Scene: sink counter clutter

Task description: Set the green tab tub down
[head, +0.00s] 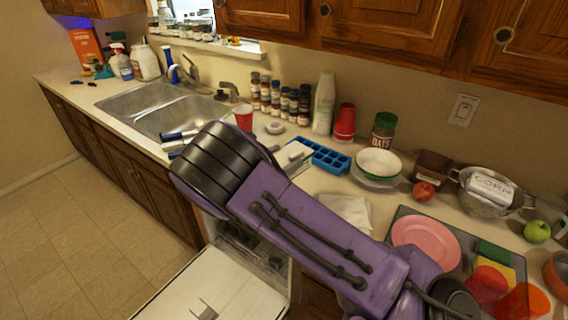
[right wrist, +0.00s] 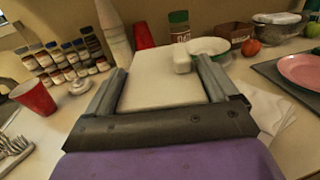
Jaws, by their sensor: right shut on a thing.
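The tub (right wrist: 155,90) is a pale, whitish box that fills the space between my right gripper's two fingers (right wrist: 162,72) in the right wrist view. My right gripper is shut on it, one finger along each side. A small white block shows at its far right corner; I cannot make out a green tab. In the head view, part of the pale tub (head: 295,152) shows past my purple right arm, near the blue ice tray (head: 323,156). The tub's underside is hidden, so I cannot tell whether it touches the counter. My left gripper is not in view.
A red cup (head: 243,116), spice jars (head: 275,98) and sink (head: 165,110) lie to the left. A white cloth (head: 346,212) lies in front. The dishwasher door (head: 215,290) is open below.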

